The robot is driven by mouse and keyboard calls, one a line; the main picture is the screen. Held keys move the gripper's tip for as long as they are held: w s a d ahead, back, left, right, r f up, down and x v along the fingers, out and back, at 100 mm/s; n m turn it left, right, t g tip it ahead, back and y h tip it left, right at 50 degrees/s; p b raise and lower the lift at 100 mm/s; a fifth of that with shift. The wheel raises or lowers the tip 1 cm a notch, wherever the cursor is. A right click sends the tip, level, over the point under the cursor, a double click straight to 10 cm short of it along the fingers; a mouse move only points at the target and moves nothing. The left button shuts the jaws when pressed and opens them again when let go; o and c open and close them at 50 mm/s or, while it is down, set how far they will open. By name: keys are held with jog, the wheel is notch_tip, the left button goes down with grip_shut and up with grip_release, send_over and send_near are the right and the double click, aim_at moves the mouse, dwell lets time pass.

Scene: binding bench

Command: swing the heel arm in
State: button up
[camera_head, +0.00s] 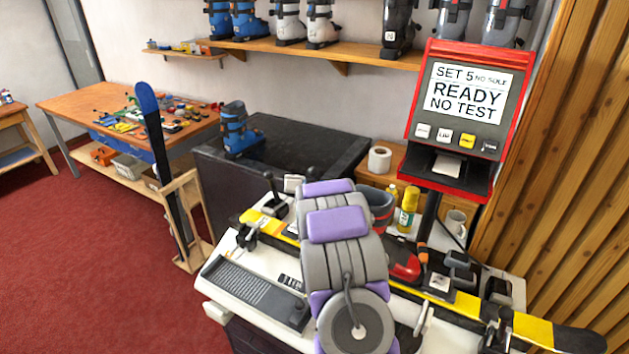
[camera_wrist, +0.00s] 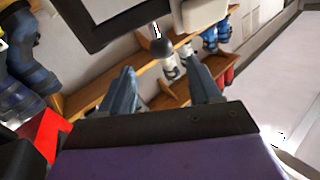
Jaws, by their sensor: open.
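The binding bench (camera_head: 228,292) carries a long yellow and black ski (camera_head: 533,328). A black upright lever (camera_head: 272,188) stands on a grey block at the bench's left back; a red curved part (camera_head: 405,268) and dark clamp blocks (camera_head: 462,272) are to the right. I cannot tell which of these is the heel arm. My purple and grey arm covers the middle of the bench in the head view and hides my gripper there. In the wrist view my gripper (camera_wrist: 158,66) is open, with two blue-grey fingers apart. A dark round knob (camera_wrist: 162,46) shows between and beyond the fingertips.
A red-framed panel (camera_head: 463,115) reading "READY NO TEST" stands behind the bench. Yellow bottles (camera_head: 408,208) and a paper roll (camera_head: 379,160) are near its foot. A black cabinet (camera_head: 300,150) holds a blue boot (camera_head: 236,130). Red floor (camera_head: 90,270) is clear at the left.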

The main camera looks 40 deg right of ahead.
jog(key=v, duration=0.8)
jog(key=shift+p, duration=0.3)
